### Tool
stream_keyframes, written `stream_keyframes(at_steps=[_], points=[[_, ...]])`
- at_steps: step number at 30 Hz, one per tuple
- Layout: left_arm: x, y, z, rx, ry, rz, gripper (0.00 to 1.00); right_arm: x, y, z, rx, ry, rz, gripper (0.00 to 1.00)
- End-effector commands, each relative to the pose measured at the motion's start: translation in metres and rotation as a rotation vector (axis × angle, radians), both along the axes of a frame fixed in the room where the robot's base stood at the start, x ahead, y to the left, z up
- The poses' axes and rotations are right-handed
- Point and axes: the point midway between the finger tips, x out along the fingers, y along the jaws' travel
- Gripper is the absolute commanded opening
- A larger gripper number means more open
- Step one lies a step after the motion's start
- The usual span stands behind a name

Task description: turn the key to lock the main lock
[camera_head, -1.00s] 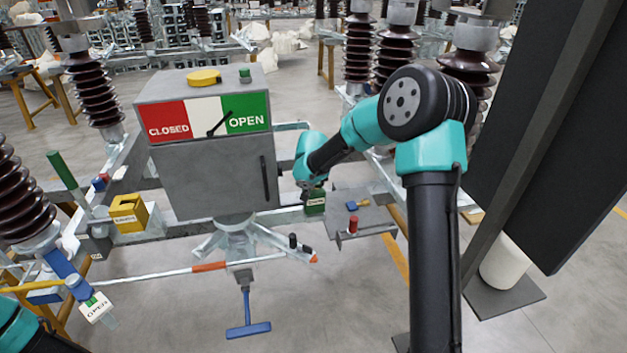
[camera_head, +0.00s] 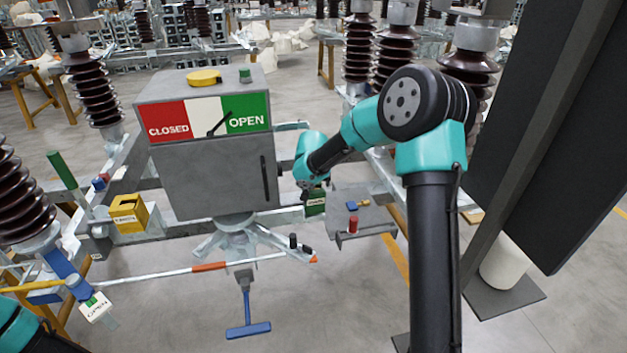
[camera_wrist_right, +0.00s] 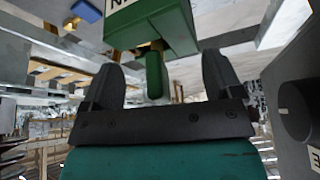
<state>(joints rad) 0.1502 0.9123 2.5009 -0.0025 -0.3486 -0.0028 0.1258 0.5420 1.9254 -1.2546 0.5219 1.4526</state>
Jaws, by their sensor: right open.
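The main lock is a green box (camera_head: 315,204) on the right side of the frame in the head view, partly hidden by my right gripper. In the right wrist view the green box (camera_wrist_right: 155,22) fills the top middle, with only part of its lettering in view. A green key (camera_wrist_right: 154,75) sticks out of it. My right gripper (camera_wrist_right: 162,72) is open, with one finger on each side of the key. Gaps show between the key and both fingers. In the head view the right gripper (camera_head: 311,184) is small and its fingers are hard to make out. My left gripper is out of view.
A grey cabinet (camera_head: 215,178) stands just left of my right gripper, its pointer at the white and green border. A shelf (camera_head: 375,217) carries a red knob (camera_head: 353,224) and a blue piece (camera_head: 352,206). A yellow box (camera_head: 128,213) is at the left.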

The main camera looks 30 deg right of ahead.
Motion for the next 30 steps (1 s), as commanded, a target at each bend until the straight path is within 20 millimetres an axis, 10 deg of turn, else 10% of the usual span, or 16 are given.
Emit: stream_keyframes(at_steps=[11,30], points=[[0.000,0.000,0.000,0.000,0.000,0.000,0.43,-0.007,0.005,0.019,0.000,-0.002,0.000,0.85],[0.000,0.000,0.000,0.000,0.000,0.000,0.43,-0.050,0.032,0.128,-0.001,-0.004,0.001,0.85]])
